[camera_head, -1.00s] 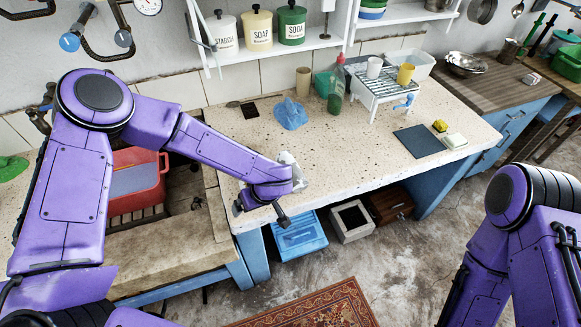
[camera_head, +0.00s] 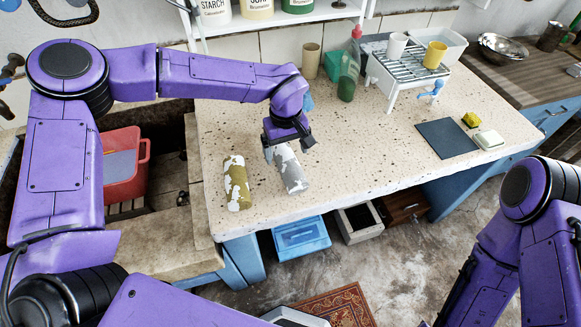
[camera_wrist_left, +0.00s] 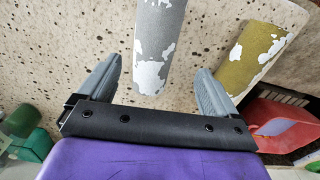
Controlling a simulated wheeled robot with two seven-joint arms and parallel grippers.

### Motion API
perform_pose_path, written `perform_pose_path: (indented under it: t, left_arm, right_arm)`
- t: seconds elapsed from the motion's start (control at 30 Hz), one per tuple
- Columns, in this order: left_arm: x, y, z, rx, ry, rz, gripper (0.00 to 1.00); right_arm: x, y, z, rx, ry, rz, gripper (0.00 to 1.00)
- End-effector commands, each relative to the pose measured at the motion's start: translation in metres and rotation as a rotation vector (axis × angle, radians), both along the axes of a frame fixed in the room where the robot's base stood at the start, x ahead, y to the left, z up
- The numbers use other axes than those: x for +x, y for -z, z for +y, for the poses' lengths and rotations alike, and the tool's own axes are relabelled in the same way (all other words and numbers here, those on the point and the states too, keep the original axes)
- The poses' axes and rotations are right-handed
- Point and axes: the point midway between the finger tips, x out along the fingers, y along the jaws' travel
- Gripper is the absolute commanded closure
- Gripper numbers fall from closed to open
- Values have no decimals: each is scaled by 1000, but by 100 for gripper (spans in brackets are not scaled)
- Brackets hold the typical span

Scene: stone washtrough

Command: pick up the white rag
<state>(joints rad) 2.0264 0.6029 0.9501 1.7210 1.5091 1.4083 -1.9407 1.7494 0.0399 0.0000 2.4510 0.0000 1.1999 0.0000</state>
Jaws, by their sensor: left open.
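I cannot make out a plainly white rag. A grey roll with white patches (camera_head: 292,174) lies on the speckled stone top; it also shows in the left wrist view (camera_wrist_left: 160,30). An olive roll with white patches (camera_head: 236,184) lies to its left, and at right in the wrist view (camera_wrist_left: 252,55). My left gripper (camera_head: 288,147) is open at the far end of the grey roll. In the wrist view its fingers (camera_wrist_left: 158,72) stand apart on either side of the roll's end, with gaps. A blue crumpled thing (camera_head: 308,102) is mostly hidden behind my left arm. My right gripper is out of view.
A red tub (camera_head: 143,165) stands in the trough at left. A green bottle (camera_head: 347,82), a tan cup (camera_head: 311,60) and a wire rack (camera_head: 385,70) stand at the back. The middle right is clear.

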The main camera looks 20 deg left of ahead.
Motion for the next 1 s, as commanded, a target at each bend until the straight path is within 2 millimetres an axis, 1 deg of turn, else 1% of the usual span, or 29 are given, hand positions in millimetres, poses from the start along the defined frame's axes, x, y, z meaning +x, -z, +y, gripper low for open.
perform_pose_path:
  t: [0.03,0.1,0.27,0.37,0.43,0.5,0.6,0.73,0.77,0.8,0.87,0.9,0.93,1.0]
  left_arm:
    - [0,9,1,1,-2,6,7]
    - [1,20,1,1,-3,5,7]
    - [1,38,-1,2,0,5,7]
    - [1,56,-5,2,0,7,7]
    - [2,69,-5,2,-1,5,7]
    - [2,77,-6,1,0,2,7]
    - [3,82,-6,1,1,2,7]
    - [3,82,-6,2,1,1,7]
    - [3,82,-6,2,1,1,11]
    - [3,82,-6,2,1,1,24]
    - [3,81,-6,2,1,1,43]
    - [3,81,-6,2,1,1,56]
    - [3,81,-6,2,1,1,66]
    - [3,81,-6,1,1,1,68]
  right_arm:
    - [0,-4,0,-1,0,-1,56]
    - [1,-5,0,0,0,-1,56]
    - [1,-12,0,0,0,-2,56]
    - [1,-21,0,0,0,-2,56]
    - [1,-22,0,0,0,-2,56]
    - [1,-23,0,0,0,-2,56]
    - [1,-23,0,0,0,-2,56]
    - [1,-22,0,0,0,-2,56]
    - [1,-22,0,0,0,-2,56]
    - [1,-22,0,0,0,-2,56]
    - [1,-22,0,0,0,-2,56]
    - [1,-22,0,0,0,-2,56]
    - [1,-22,0,0,0,-2,56]
    - [1,-22,0,0,0,-2,56]
